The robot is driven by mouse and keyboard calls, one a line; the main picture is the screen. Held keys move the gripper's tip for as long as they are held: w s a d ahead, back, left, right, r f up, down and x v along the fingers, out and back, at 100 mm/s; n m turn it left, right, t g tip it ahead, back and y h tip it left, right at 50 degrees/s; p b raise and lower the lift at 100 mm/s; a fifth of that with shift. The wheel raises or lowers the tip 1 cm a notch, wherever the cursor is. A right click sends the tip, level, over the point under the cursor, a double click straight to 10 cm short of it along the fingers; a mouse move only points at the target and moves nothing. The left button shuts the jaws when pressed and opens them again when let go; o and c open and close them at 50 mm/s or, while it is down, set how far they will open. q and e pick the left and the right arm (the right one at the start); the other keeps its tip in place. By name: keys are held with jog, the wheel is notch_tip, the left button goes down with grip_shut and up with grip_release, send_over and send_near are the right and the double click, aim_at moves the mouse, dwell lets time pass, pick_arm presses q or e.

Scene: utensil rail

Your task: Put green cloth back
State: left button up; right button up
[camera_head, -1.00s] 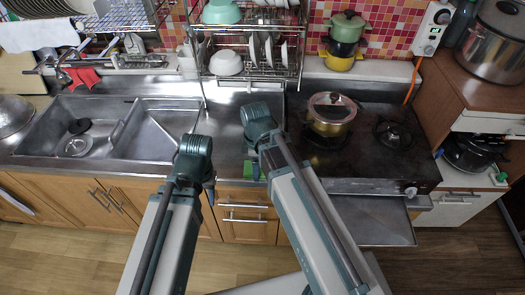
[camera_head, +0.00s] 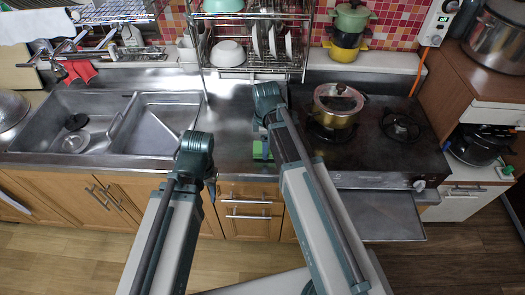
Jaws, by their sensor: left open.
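A small green cloth (camera_head: 257,151) lies at the front edge of the steel counter, between the sink and the stove. It is partly hidden by my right arm. My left gripper (camera_head: 211,189) hangs below the end of my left arm, in front of the cabinet fronts and left of the cloth. It is small and mostly hidden by the arm; it is open, with nothing seen in it. My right gripper (camera_head: 261,127) is a dark shape beside the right forearm, just above the cloth in the picture. Its fingers are not clear, and I cannot tell whether it touches the cloth.
A dish rack (camera_head: 250,68) stands behind the cloth. A lidded pot (camera_head: 337,105) sits on the stove (camera_head: 370,150), close to my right arm. The double sink (camera_head: 160,128) is at left. A red cloth (camera_head: 78,70) hangs at its back. An open drawer or tray (camera_head: 385,215) sticks out below the stove.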

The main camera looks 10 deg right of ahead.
jog(key=shift+f, duration=0.55)
jog(key=shift+a+r, duration=0.1)
pick_arm(q)
jog(key=shift+a+f, duration=0.25)
jog(key=shift+f, duration=0.15)
jog(key=shift+d, duration=0.1)
jog(key=shift+f, duration=0.15)
pick_arm(e)
jog(key=o, duration=1.1)
